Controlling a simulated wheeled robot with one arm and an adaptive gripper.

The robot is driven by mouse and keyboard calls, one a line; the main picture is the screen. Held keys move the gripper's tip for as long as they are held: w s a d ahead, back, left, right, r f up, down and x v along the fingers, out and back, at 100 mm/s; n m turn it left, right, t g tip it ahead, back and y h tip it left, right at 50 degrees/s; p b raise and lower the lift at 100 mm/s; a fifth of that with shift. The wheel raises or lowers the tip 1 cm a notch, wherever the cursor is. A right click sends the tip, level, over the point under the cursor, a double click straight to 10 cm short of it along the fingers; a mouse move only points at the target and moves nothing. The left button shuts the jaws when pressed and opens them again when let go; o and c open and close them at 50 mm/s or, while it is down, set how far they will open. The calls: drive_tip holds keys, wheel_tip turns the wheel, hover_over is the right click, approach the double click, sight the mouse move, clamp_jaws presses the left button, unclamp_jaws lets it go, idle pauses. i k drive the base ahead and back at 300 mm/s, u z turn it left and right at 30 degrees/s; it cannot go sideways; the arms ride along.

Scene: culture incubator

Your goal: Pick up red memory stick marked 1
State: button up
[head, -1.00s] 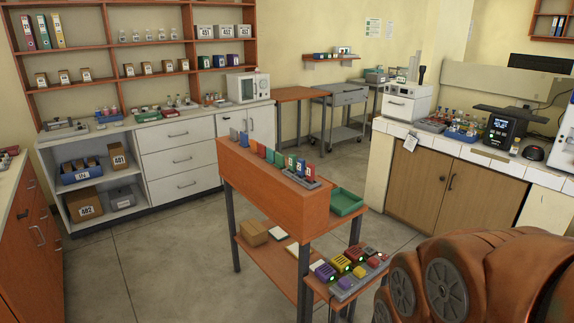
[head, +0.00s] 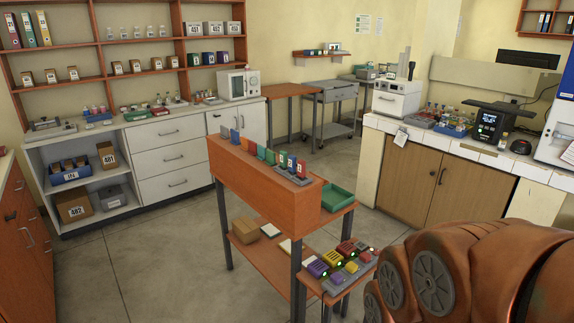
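A row of small upright coloured pieces stands on the top of the orange wooden stand (head: 262,196) in the middle of the room. A red piece (head: 301,167) is at its right end, in a grey holder, with green and blue ones to its left. On the lower right shelf, a grey dock (head: 338,284) holds purple, yellow and red blocks with green lights. One dark red block (head: 345,248) is at its back. The marks are too small to read, so I cannot tell which red piece is marked 1. My gripper is not in view.
A green tray (head: 337,197) sits on the stand beside the raised top. A white cabinet (head: 165,155) with shelves stands behind to the left. A tiled counter (head: 455,150) is at the right. Open floor (head: 160,270) lies left of the stand. My copper-coloured body part fills the lower right.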

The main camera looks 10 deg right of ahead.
sight(301, 163)
drive_tip(key=u, duration=0.35)
drive_tip(key=i, duration=0.75)
drive_tip(key=u, duration=0.7)
